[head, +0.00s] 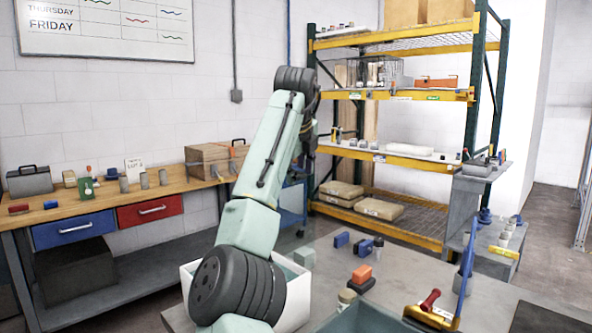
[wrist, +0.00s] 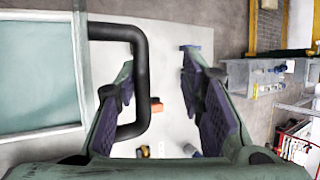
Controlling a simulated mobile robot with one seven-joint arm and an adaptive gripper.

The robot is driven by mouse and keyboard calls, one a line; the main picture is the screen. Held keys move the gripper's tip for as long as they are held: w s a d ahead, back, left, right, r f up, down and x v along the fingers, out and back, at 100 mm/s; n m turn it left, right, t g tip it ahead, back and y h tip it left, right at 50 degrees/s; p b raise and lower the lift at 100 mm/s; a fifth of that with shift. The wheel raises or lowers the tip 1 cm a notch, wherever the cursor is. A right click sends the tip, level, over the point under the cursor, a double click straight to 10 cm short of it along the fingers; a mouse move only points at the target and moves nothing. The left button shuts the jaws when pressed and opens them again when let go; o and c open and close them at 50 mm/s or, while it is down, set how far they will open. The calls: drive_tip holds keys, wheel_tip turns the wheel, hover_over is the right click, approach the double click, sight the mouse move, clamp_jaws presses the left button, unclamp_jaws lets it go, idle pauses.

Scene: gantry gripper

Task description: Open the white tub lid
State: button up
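The white tub (head: 298,308) stands on the grey table in the head view, partly hidden behind my arm. A teal surface shows inside its white rim. In the wrist view a pale-framed teal panel (wrist: 38,70) fills the left side; it looks like the tub's lid, and I cannot tell whether it is raised. A thick black bent handle (wrist: 141,75) sticks out from the panel's right edge. My gripper (wrist: 155,85) is open, with the handle's upright bar between its fingers. The bar lies nearer the left finger, with a clear gap to the right finger. My arm hides the gripper in the head view.
An orange block (head: 362,272), blue blocks and small jars lie on the table right of the tub. A workbench (head: 190,186) is behind left and yellow shelving (head: 400,152) behind right.

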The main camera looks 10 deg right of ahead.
drive_tip(key=shift+s+d+f, duration=0.15)
drive_tip(key=shift+d+f, duration=0.05)
drive_tip(key=shift+f, duration=0.55)
drive_tip(key=v, duration=1.1)
drive_tip(key=shift+r, duration=0.4)
drive_tip(key=shift+s+a+r, duration=0.25)
drive_tip(key=shift+s+r, duration=0.05)
drive_tip(key=shift+r, duration=0.45)
drive_tip(key=shift+w, duration=0.1)
